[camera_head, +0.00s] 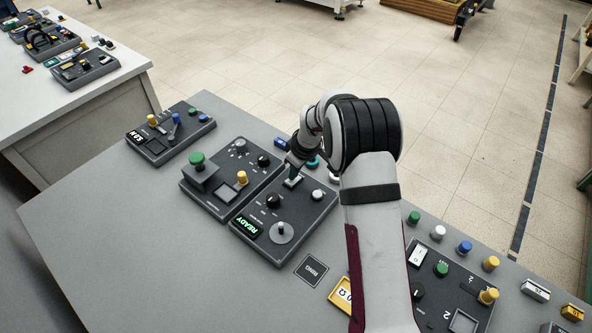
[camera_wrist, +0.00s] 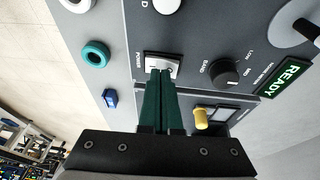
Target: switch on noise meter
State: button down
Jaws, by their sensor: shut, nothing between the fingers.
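The noise meter is a dark grey panel (camera_head: 262,222) near the middle of the table. Its lit green display (camera_head: 246,227) reads READY, and the display also shows in the wrist view (camera_wrist: 284,77). A small pale switch (camera_wrist: 162,64) labelled POWER sits on the panel, and my gripper's dark green fingers hide its near part. My gripper (camera_wrist: 163,78) is shut and empty, with its tips over or against the switch; contact is hard to tell. In the head view my gripper (camera_head: 296,165) reaches down at the panel's far edge. A black BAND knob (camera_wrist: 229,72) is beside the switch.
A panel with a green button (camera_head: 197,159) and a yellow knob (camera_wrist: 203,118) adjoins the meter. A teal ring (camera_wrist: 96,54) and blue block (camera_wrist: 110,97) lie just off the panel. More panels stand left and right. Bare table (camera_head: 130,250) lies front left.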

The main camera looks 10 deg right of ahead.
jog(key=shift+r, duration=0.1)
jog(key=d+r, duration=0.4)
jog(key=r, duration=0.9)
jog(key=shift+d+r, duration=0.1)
jog(key=s+a+r+m+g, duration=0.1)
jog(key=s+r+m, duration=0.2)
jog(key=s, duration=0.5)
jog(key=s+a+r+m, duration=0.1)
jog(key=s+r+m, duration=0.2)
jog(key=s, duration=0.5)
jog(key=s+f+m+g, duration=0.1)
jog(key=s+m, duration=0.3)
jog(key=s, duration=0.7)
jog(key=s+a+f+m+g, duration=0.1)
jog(key=s+m, duration=0.3)
jog(key=s, duration=0.8)
jog(key=shift+s+a+f+m, duration=0.2)
jog(key=shift+a+f+m, duration=0.1)
jog(key=shift+f, duration=0.15)
